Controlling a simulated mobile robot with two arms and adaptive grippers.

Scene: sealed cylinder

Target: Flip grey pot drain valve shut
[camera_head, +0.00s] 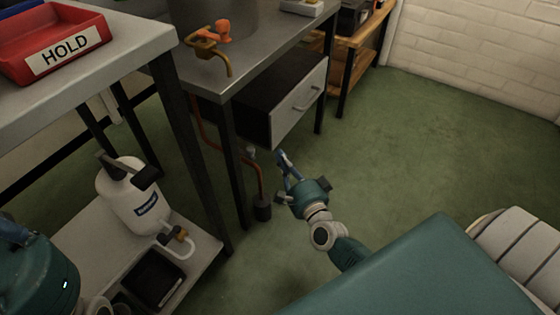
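The grey pot (213,17) stands on a steel table, its top cut off by the upper edge of the picture. Its drain valve (207,45) is brass with an orange handle (217,32) and a downturned spout (227,68). My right gripper (285,160) is low over the floor, in front of the drawer unit and well below and right of the valve. It touches nothing that I can make out, and its finger gap is too small to judge. My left gripper (14,232) is mostly cut off at the left edge, its fingers hidden from view.
A red HOLD tray (88,22) sits on the left bench. A white bottle (143,213) with a hose stands on the low shelf (205,250). A drawer unit (300,104) hangs under the steel table (262,62). Green floor (430,150) is clear at right.

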